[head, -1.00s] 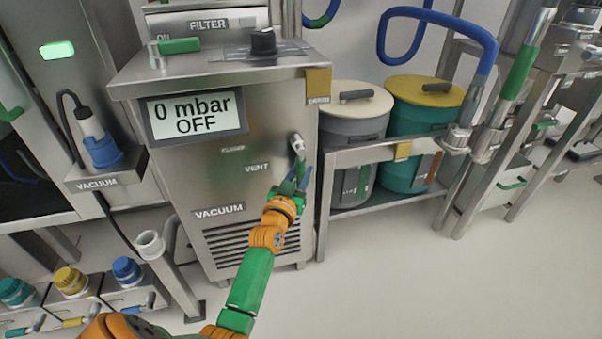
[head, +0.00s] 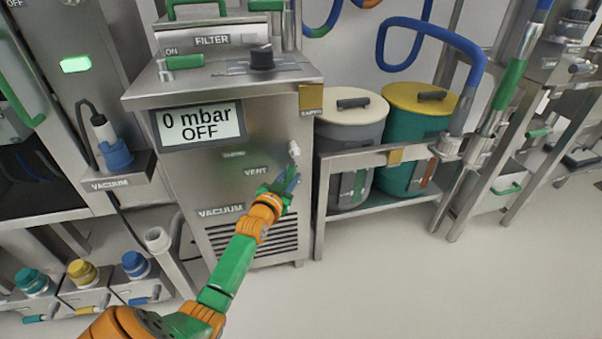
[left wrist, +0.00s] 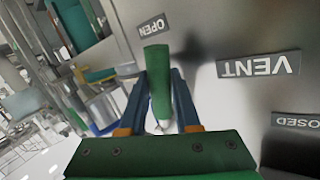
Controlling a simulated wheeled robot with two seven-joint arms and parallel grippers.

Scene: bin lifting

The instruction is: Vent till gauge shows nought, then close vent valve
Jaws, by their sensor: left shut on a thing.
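The gauge display (head: 198,126) on the steel vacuum cabinet (head: 180,180) reads "0 mbar" and "OFF". The vent valve (head: 294,150) is a pale metal fitting on the cabinet front, right of the VENT label (head: 256,171). My left gripper (head: 286,181) is at the valve, just below the fitting. In the left wrist view, its blue fingers (left wrist: 160,76) are shut on the green vent handle (left wrist: 157,85). The handle's green end lies by the OPEN label (left wrist: 151,27); the CLOSED label (left wrist: 298,122) is partly cut off at the right. My right gripper is not in view.
A shelf right of the cabinet holds a grey drum (head: 350,125) and a teal drum (head: 412,125). A cup-shaped fitting (head: 115,155) hangs at left. The floor (head: 420,285) at right is clear.

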